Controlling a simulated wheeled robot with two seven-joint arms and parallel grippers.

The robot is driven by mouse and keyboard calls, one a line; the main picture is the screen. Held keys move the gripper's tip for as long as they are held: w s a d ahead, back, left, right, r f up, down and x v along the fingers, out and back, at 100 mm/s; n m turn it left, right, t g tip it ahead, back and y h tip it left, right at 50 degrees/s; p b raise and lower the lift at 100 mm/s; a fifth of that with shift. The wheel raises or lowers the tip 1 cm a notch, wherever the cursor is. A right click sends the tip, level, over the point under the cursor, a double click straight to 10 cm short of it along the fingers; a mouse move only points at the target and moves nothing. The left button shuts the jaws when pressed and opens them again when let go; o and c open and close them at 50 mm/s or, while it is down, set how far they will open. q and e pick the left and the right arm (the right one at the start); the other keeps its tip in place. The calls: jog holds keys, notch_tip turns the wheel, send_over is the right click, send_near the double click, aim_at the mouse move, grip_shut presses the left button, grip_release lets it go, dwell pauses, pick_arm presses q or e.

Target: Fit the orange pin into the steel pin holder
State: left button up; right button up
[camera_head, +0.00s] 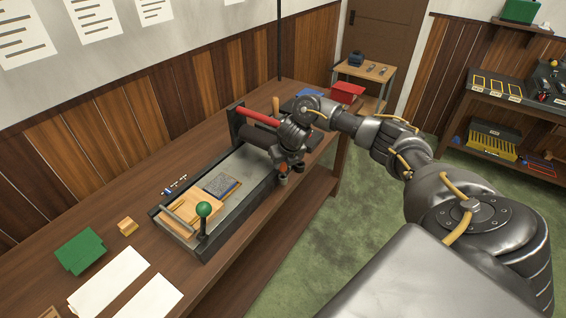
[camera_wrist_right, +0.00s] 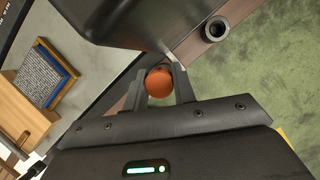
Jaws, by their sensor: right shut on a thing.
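The orange pin (camera_wrist_right: 158,90) shows as a round orange end between the two fingers of my right gripper (camera_wrist_right: 160,72) in the right wrist view. The fingers are shut on it. A small orange patch of the pin (camera_head: 282,168) shows in the head view, beside the press's front side. A dark grey ring with a round hole (camera_wrist_right: 215,29), which looks like the steel pin holder, is at the table's edge, a short way from the fingers and apart from the pin. The pin's far end is hidden. My left gripper is not in view.
The long grey press (camera_head: 235,180) stands on the wooden table (camera_head: 45,205), with a green-knobbed lever (camera_head: 204,209) at its near end. A wooden block tray (camera_head: 188,208) and a dark type block (camera_head: 221,186) lie on its bed. Green carpet (camera_head: 350,215) lies beyond the table's edge.

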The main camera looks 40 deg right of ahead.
jog(key=shift+f, duration=0.3)
jog(key=shift+r, duration=0.35)
jog(key=shift+a, duration=0.1)
dwell(0.3)
jog(key=shift+w+a+r+n, duration=0.1)
jog(key=shift+a+n, duration=0.2)
jog(key=shift+a, duration=0.05)
jog(key=a+r+n+y, duration=0.1)
jog(key=a+n, duration=0.1)
jog(key=a, duration=0.1)
jog(key=a+n+y+b, duration=0.1)
jog(key=a+n, duration=0.2)
jog(key=a, duration=0.1)
jog(key=a+r+n+y, duration=0.1)
jog(key=a+n, duration=0.2)
jog(key=shift+a+r+b, duration=0.3)
jog(key=shift+r, duration=0.05)
jog(key=s+a+r+n+g+b, duration=0.1)
jog(key=s+a+r+n+g, duration=0.1)
jog(key=s+a+n, duration=0.4)
jog(key=s+a+r+n+g+y+b, duration=0.1)
jog(key=s+a+r+n+g+b, duration=0.1)
jog(key=s+a+n+g, duration=0.3)
jog(key=s+a+r+n, duration=0.1)
jog(key=s+n, duration=0.3)
jog(key=n, duration=0.4)
jog(key=shift+n+y, duration=0.3)
jog(key=shift+n, duration=0.1)
